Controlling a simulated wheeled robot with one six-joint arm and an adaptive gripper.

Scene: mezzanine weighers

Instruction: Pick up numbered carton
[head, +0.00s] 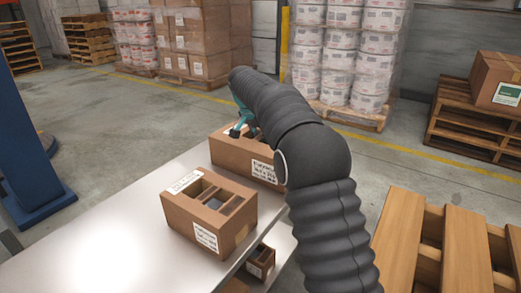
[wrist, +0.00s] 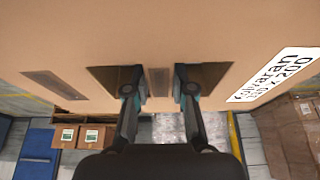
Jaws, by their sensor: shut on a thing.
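A brown carton (head: 248,158) with a white printed label is at the far end of the pale metal table (head: 110,235) in the head view. It fills the upper part of the wrist view (wrist: 160,30), where its label is at the right. My gripper (wrist: 159,90) has one finger in each of two dark openings in the carton. It is shut on the strip of cardboard between them. In the head view the arm partly hides my gripper (head: 240,130) and the carton's right end. I cannot tell whether the carton touches the table.
A second open-topped labelled carton (head: 210,212) stands nearer on the table. A smaller carton (head: 261,262) is lower, beside the table's right edge. A wooden pallet (head: 465,245) is at the right. A blue post (head: 25,150) stands at the left. Wrapped stacks (head: 350,50) are behind.

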